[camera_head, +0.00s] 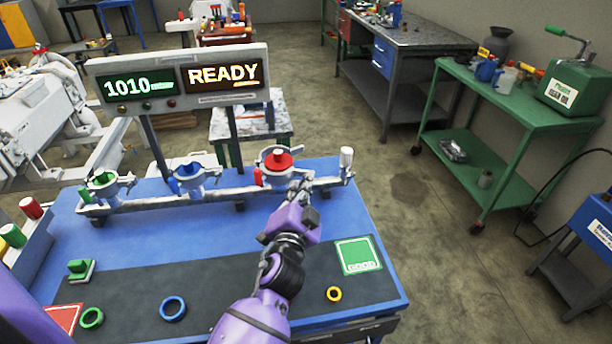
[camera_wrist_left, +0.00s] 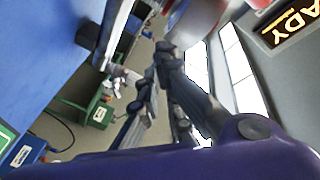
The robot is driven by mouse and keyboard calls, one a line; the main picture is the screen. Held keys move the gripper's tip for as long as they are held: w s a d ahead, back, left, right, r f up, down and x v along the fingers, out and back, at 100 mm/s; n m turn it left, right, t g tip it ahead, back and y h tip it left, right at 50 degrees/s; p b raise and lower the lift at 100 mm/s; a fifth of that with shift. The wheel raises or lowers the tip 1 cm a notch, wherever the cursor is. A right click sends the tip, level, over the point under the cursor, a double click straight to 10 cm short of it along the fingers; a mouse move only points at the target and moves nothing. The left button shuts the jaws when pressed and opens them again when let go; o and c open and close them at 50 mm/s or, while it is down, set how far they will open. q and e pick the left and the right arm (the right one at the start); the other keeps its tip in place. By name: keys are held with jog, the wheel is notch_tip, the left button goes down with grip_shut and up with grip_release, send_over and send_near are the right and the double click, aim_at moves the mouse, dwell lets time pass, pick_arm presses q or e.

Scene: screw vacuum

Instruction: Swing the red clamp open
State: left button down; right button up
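My right gripper is not in view.
A blue clamp (camera_head: 189,172) and a green clamp (camera_head: 103,182) stand farther left along the rail (camera_head: 222,194). A white-topped post (camera_head: 346,160) stands at its right end. The display (camera_head: 180,80) reads READY. Coloured rings, including a blue ring (camera_head: 173,308), lie on the dark mat.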

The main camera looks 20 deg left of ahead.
pick_arm(q)
jog(key=shift+s+a, duration=0.2)
jog(key=shift+s, duration=0.15)
jog(key=c, duration=2)
grip_release()
jog(key=shift+v, duration=3.8)
